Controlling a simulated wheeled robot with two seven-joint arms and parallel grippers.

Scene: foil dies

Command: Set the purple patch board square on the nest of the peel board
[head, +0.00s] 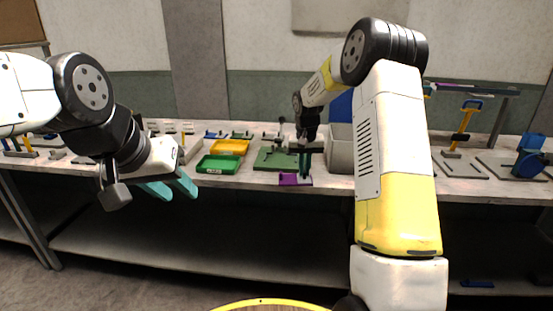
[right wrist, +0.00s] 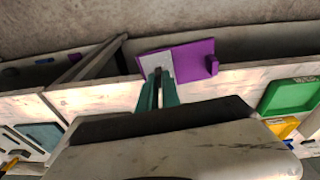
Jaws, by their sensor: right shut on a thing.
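The purple patch board (head: 288,180) is at the front edge of the bench; in the right wrist view it is a purple plate (right wrist: 192,60) with a pale grey area at one end and a small raised purple block at the other. My right gripper (head: 305,174) points down and is shut on it at the pale end; its teal fingertips (right wrist: 158,76) meet there. Whether the board touches the bench is unclear. A green board (head: 268,162) with a dark fixture lies just behind, perhaps the peel board; its nest cannot be made out. My left gripper (head: 169,188) is open and empty before the bench.
A green tray (head: 217,164) and a yellow tray (head: 230,147) stand left of the green board. A grey bin (head: 341,150) stands to the right, partly behind my right arm. Grey plates and a yellow-handled tool (head: 462,130) are farther right.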

